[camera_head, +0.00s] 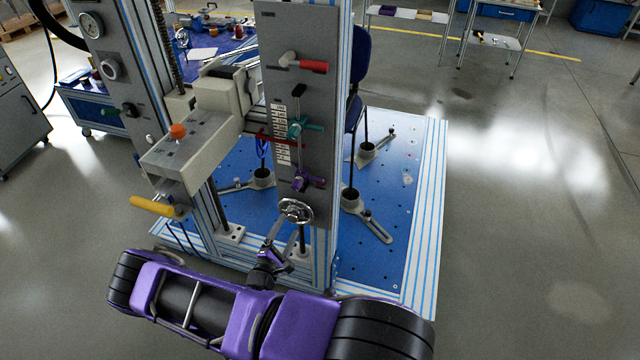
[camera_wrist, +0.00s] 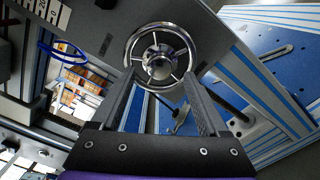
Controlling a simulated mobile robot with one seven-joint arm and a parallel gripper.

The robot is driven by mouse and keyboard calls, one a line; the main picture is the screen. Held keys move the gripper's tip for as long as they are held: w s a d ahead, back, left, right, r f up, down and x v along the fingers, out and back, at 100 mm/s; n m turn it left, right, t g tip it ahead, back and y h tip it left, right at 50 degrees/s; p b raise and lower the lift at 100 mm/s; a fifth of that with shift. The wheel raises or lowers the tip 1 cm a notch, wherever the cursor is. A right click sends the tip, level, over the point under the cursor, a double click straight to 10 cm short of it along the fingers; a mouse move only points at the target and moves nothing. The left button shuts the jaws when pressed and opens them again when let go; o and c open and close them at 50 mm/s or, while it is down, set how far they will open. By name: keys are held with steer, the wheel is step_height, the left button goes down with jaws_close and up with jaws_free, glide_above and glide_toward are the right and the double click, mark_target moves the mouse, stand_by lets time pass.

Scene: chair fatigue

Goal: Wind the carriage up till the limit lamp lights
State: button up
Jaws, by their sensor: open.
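A chrome handwheel (camera_head: 296,210) sits low on the grey upright panel (camera_head: 300,35). In the wrist view the handwheel (camera_wrist: 159,65) is a spoked ring with a round hub, just beyond my fingertips. My gripper (camera_head: 284,235) is open below the wheel, its fingers pointing up at the rim. In the wrist view my gripper (camera_wrist: 163,90) has its two fingers spread under the lower rim; I cannot tell whether they touch it. A grey carriage-like block (camera_head: 190,150) with a yellow handle (camera_head: 158,207) stands left of the panel. An orange dome (camera_head: 178,131) tops it; whether it is a lit lamp is unclear.
The panel also carries a red handle (camera_head: 312,66), a teal handle (camera_head: 300,128) and a purple knob (camera_head: 303,180). A blue drilled baseplate (camera_head: 390,230) with chair-leg clamps lies behind. A dial gauge (camera_head: 91,24) is upper left. Floor on the right is clear.

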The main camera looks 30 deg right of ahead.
steer(key=shift+n, duration=0.5)
steer(key=n+b, duration=0.1)
steer(key=n, duration=0.2)
steer(key=shift+d, duration=0.1)
